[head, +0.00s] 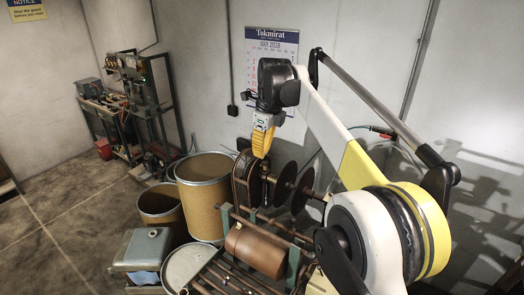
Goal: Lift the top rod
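The winding machine (293,258) stands in the lower middle of the head view. It carries dark discs (284,186) on a shaft, a wide brown roller (257,250) below them, and several thin bars (213,281) in front. I cannot tell for certain which of these is the top rod. My gripper (261,149), with yellow fingers, points down above the left end of the disc shaft, near a dark upright wheel (242,178). It looks apart from the machine, though depth is hard to judge. Its fingers are seen edge-on and look empty. My arm hides part of the machine's right side.
Open brown drums (203,198) stand left of the machine, with a grey-green box (143,248) and a pale round lid (187,266) in front. A cluttered metal rack (140,95) is against the back wall. Bare floor (60,220) lies at left.

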